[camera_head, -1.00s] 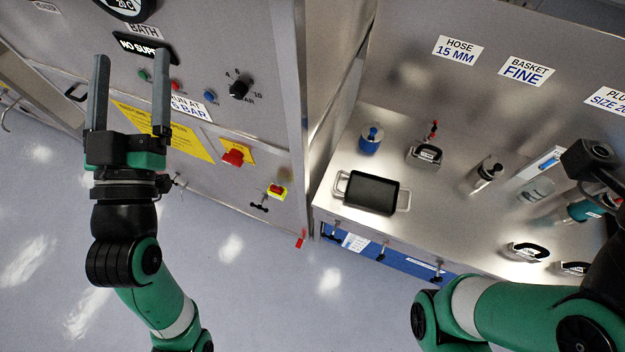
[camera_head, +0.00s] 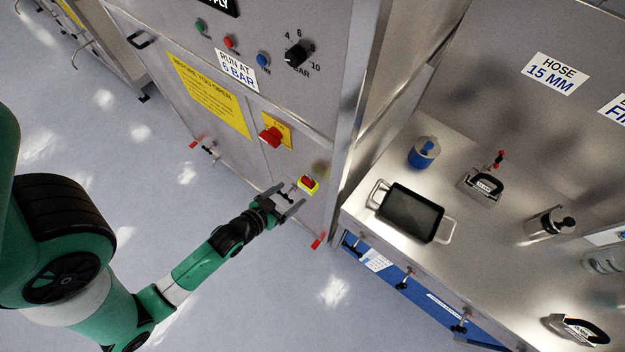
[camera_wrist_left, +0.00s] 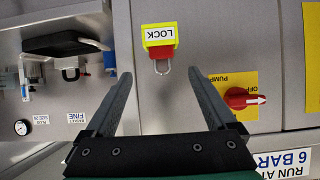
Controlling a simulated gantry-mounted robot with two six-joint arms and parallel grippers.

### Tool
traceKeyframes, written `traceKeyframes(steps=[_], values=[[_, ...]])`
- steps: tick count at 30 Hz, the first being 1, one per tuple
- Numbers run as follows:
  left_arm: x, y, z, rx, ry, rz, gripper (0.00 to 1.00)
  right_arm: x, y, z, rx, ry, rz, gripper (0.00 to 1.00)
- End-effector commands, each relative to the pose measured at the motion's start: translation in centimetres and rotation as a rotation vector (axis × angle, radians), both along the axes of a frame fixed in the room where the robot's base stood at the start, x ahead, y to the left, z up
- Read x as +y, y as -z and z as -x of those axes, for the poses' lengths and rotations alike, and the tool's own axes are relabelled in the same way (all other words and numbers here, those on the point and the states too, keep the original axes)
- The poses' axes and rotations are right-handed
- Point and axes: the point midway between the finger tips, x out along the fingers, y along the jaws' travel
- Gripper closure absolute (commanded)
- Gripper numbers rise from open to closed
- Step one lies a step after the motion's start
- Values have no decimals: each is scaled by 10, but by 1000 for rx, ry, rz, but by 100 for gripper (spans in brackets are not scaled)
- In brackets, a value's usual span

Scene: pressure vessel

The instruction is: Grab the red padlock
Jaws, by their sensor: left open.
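The red padlock (camera_head: 309,181) sits in a yellow holder (camera_head: 309,189) low on the steel cabinet front. In the left wrist view the red padlock body (camera_wrist_left: 161,53) shows with its metal shackle, against the yellow holder (camera_wrist_left: 158,31) labelled LOCK. My left gripper (camera_head: 291,197) is open and empty, with its fingers pointing at the padlock. In the left wrist view the left gripper's fingers (camera_wrist_left: 160,75) lie on either side of the padlock's shackle in the picture, apart from it. My right gripper is not in view.
A red pump switch (camera_head: 270,136) on a yellow plate is up and left of the padlock. A red-handled valve (camera_head: 318,240) sticks out below. A steel bench with a black tray (camera_head: 411,212) stands to the right. Open floor lies in front of the cabinet.

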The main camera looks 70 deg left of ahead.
Motion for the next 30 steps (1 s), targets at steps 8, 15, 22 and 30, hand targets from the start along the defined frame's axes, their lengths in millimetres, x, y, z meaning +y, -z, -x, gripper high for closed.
traceKeyframes(steps=[8, 15, 22, 30], values=[[17, 18, -30, 0, 0, 0, 10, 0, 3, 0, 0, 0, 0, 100], [28, 24, -45, -2, -1, -1, 10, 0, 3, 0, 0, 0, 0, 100], [42, 39, -69, -1, 1, -1, 10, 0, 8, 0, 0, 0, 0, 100], [42, 39, -70, -1, 1, -1, 19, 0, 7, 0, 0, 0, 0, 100]])
